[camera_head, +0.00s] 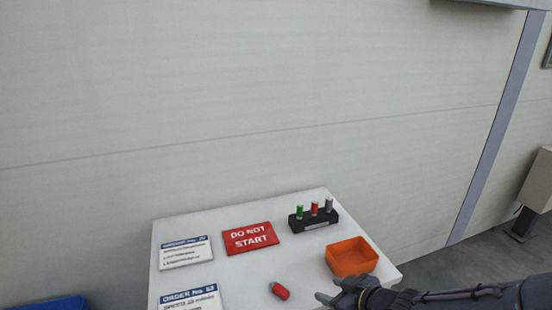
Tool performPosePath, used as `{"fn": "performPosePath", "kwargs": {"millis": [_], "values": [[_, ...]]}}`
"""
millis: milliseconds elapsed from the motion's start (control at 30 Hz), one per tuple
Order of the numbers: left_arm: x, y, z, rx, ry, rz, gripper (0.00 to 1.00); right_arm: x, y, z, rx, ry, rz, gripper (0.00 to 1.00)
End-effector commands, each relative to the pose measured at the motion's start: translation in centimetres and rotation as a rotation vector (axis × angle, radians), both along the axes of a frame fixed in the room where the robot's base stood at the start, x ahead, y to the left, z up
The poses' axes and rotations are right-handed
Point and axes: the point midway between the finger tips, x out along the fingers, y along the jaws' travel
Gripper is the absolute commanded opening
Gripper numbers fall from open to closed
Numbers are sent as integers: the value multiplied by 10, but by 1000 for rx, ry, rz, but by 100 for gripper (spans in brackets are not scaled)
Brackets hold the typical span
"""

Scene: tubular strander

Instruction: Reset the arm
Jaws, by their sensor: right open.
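My right gripper (342,294) comes in from the lower right, over the front right part of the white table (290,258). It is open and looks empty. It is just in front of an orange tray (351,257) and to the right of a red cylindrical piece (280,291) that lies on the table, apart from it. My right arm stretches out to the right edge of the picture. My left gripper is not in view.
A black holder (313,222) with a green, a red and a grey piece upright stands at the back right of the table. A red "DO NOT START" sign (250,238) and two order cards (186,252) lie to the left. A wall rises behind. A blue object (50,303) is at lower left.

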Motion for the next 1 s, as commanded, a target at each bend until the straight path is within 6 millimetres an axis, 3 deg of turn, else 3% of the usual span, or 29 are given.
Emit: {"fn": "performPosePath", "kwargs": {"millis": [33, 100, 200, 300, 500, 600, 733, 1000], "values": [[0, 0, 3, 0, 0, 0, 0, -7, -23, 19, -41, 21, -87, 47], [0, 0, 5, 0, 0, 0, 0, -24, -51, 35, -73, 82, -211, 47], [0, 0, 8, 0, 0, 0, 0, -59, -80, 55, -71, 180, -371, 47], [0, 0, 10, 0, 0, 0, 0, -102, -95, 72, -15, 289, -498, 47], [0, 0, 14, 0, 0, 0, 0, -181, -85, 89, 166, 485, -598, 47], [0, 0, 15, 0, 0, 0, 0, -206, -74, 93, 236, 548, -594, 47], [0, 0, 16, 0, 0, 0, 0, -222, -66, 96, 280, 592, -582, 47], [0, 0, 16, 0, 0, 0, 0, -224, -65, 96, 286, 599, -580, 47]]}}
